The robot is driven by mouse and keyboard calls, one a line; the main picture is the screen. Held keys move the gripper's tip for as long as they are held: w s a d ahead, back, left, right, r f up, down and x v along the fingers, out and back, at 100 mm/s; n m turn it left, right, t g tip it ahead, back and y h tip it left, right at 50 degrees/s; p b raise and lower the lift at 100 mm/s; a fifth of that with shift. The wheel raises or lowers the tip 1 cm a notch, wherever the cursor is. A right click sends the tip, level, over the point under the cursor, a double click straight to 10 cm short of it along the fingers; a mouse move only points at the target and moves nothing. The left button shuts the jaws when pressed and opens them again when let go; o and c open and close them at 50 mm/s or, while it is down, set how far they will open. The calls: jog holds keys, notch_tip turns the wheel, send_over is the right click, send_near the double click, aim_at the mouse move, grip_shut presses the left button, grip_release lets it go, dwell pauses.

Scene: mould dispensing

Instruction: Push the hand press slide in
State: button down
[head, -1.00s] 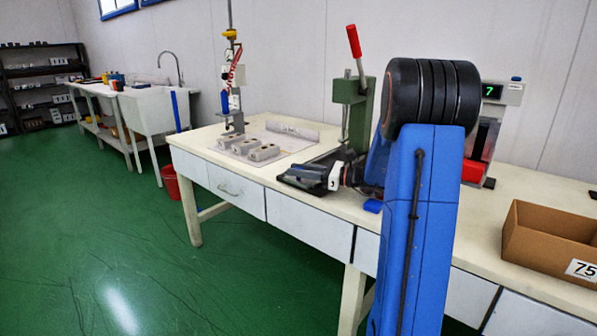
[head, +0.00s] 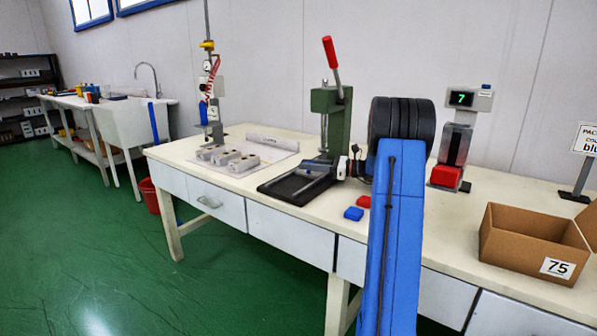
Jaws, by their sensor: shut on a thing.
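The green hand press (head: 336,122) with its raised red-gripped lever (head: 331,53) stands on the table. Its black slide (head: 290,187) lies low at the front left of the press column, with grey bars over it. My gripper (head: 322,168) reaches in from the right, low beside the column. It is shut on what looks like the slide, but the fingertips are small and their exact contact is hard to make out. My blue arm covers the table just right of the press.
Blue (head: 353,213) and red (head: 364,202) pieces lie right of the slide. Grey moulds (head: 228,156) lie on a sheet at the left. A dispenser with display (head: 461,99) and a cardboard box (head: 530,245) stand at the right.

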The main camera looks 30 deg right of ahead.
jog(key=shift+w+d, duration=0.2)
jog(key=shift+d, duration=0.4)
jog(key=shift+w+d, duration=0.2)
jog(key=shift+d, duration=0.35)
jog(key=c, duration=1.4)
grip_release()
jog(key=shift+d, duration=0.15)
jog(key=shift+c, duration=0.2)
jog(key=v, duration=1.2)
